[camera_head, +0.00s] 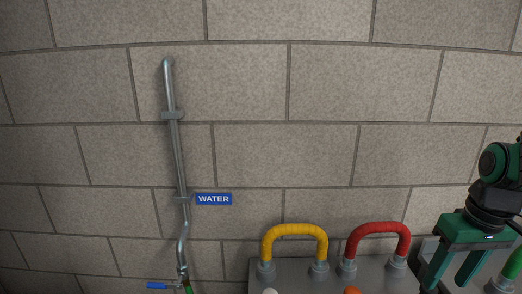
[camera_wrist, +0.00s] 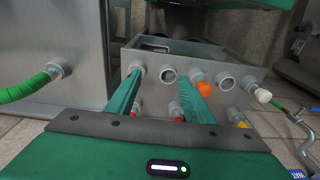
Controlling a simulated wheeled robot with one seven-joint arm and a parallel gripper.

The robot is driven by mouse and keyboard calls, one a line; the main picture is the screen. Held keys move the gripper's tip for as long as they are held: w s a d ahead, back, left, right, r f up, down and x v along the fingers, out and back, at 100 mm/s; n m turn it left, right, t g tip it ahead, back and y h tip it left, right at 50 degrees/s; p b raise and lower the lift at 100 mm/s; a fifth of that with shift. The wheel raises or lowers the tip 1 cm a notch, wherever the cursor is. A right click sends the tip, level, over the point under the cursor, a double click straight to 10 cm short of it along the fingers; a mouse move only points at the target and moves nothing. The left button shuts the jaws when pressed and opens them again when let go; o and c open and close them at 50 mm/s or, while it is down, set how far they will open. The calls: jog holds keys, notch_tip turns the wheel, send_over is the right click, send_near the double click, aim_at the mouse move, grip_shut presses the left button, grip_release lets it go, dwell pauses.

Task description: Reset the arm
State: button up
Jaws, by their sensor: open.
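My gripper (camera_head: 449,282) is at the lower right of the head view, green with two fingers hanging down and apart. It is in front of the right part of a grey metal panel, to the right of a red hose loop (camera_head: 377,229). In the wrist view, the two green fingers of my gripper (camera_wrist: 168,82) reach forward, spread, with nothing between them that they hold. Beyond them is a grey metal box (camera_wrist: 250,73) with a row of round ports. An orange plug (camera_wrist: 204,88) shows just beside the right fingertip; I cannot tell if they touch.
A yellow hose loop (camera_head: 294,231) stands left of the red one. A water pipe (camera_head: 174,135) with a blue WATER sign (camera_head: 213,199) and a blue valve handle (camera_head: 157,285) runs down the block wall. A green hose (camera_wrist: 25,88) joins a steel tank (camera_wrist: 85,30) at left.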

jog(key=s+d+f+m+g, duration=0.1)
jog(key=s+d+f+m, duration=0.1)
jog(key=s+m, duration=0.4)
jog(key=s, duration=0.3)
jog(key=shift+s+d, duration=0.3)
jog(key=shift+d, duration=0.05)
jog(key=shift+w+f, duration=0.2)
jog(key=shift+w, duration=0.45)
